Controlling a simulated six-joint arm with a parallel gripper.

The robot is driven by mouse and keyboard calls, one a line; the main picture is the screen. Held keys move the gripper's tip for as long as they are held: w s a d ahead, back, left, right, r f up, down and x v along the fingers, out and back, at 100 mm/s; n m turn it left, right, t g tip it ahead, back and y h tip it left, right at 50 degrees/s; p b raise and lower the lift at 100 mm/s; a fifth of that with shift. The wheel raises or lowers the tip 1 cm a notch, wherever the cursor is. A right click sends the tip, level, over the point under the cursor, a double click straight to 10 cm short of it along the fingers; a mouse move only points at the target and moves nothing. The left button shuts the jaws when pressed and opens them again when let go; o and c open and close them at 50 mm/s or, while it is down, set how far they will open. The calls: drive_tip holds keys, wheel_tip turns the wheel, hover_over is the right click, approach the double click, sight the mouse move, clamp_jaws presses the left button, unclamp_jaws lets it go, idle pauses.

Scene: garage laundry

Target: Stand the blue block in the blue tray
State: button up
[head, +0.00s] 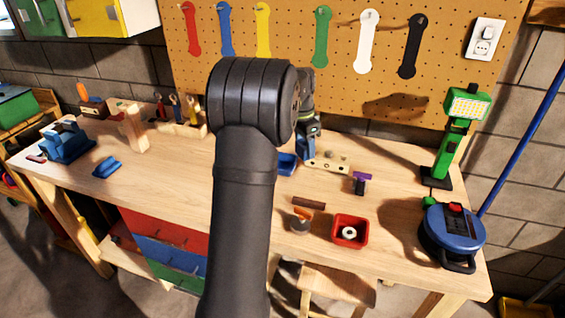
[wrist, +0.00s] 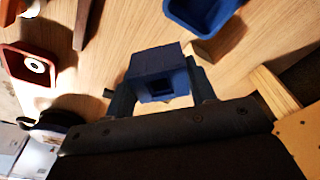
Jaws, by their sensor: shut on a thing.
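The blue block (wrist: 155,62) is in my gripper (wrist: 161,88), with one finger on each side of it. It shows a square dark opening on the face toward the wrist camera, and it is held above the bench. The blue tray (wrist: 203,14) lies beyond it in the wrist view, up and to the right, apart from the block. In the head view the blue tray (head: 287,164) is partly hidden behind my arm. My gripper (head: 309,150) is just right of the tray there, and the block is hard to make out.
A red tray (head: 337,238) with a white ring inside sits near the bench front, with a brown bar (head: 309,203) and a purple-topped piece (head: 360,182) nearby. A green lamp (head: 460,125) and blue cable reel (head: 452,235) stand right. A wooden block with holes (head: 335,164) lies near the gripper.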

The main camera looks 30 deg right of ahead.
drive_tip(key=w+a+f, duration=0.1)
drive_tip(key=w, duration=0.1)
drive_tip(key=w+a+f, duration=0.1)
drive_tip(key=w+f, duration=0.1)
drive_tip(key=w, duration=0.1)
drive_tip(key=w+a+f, duration=0.1)
drive_tip(key=w+f, duration=0.1)
drive_tip(key=shift+w+a+f, duration=0.1)
drive_tip(key=shift+w+a, duration=0.2)
drive_tip(key=shift+f, duration=1.95)
drive_tip(key=shift+f, duration=0.1)
drive_tip(key=o, duration=0.7)
drive_tip(key=shift+c, duration=0.2)
drive_tip(key=r, duration=0.4)
drive_tip(key=a+r, duration=0.1)
drive_tip(key=r, duration=0.7)
drive_tip(key=shift+a+r, duration=0.1)
drive_tip(key=shift+a, duration=0.15)
